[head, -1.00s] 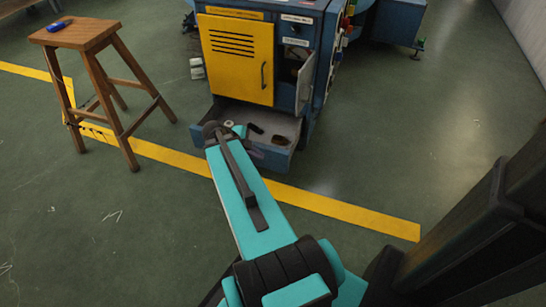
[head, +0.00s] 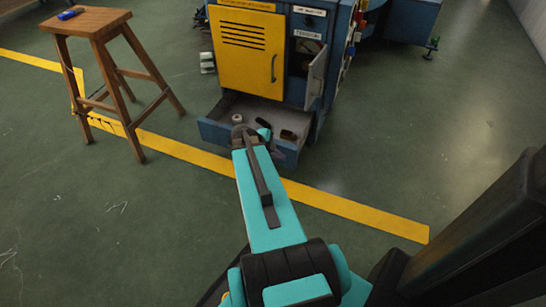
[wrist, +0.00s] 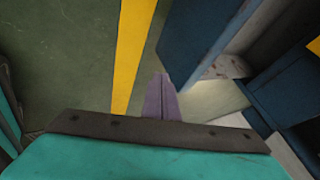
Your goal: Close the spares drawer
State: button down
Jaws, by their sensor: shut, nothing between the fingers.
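The spares drawer (head: 213,130) is pulled open at the bottom of the blue cabinet (head: 312,115). Its blue front faces me, and a few small items lie in its grey tray. My gripper (head: 240,131) is by the drawer's front, left of its middle, and my arm hides part of that front. In the wrist view my shut, empty gripper (wrist: 162,98) points towards a blue panel (wrist: 200,45), which looks like the drawer front, with the light tray beyond. Whether the fingertips touch it I cannot tell.
Above the drawer are a closed yellow door (head: 247,50) and a small grey door (head: 316,75) standing ajar. A wooden stool (head: 92,22) with a blue object (head: 70,14) stands at left. A yellow floor line (head: 350,209) crosses before the drawer.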

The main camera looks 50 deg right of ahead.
aim_at(289, 153)
jog(key=shift+w+d+r+b, duration=0.1)
jog(key=shift+w+d+b, duration=0.15)
jog(key=shift+d, duration=0.7)
jog(key=shift+w+d+b, duration=0.1)
jog(key=shift+w+d, duration=0.15)
jog(key=shift+d, duration=0.7)
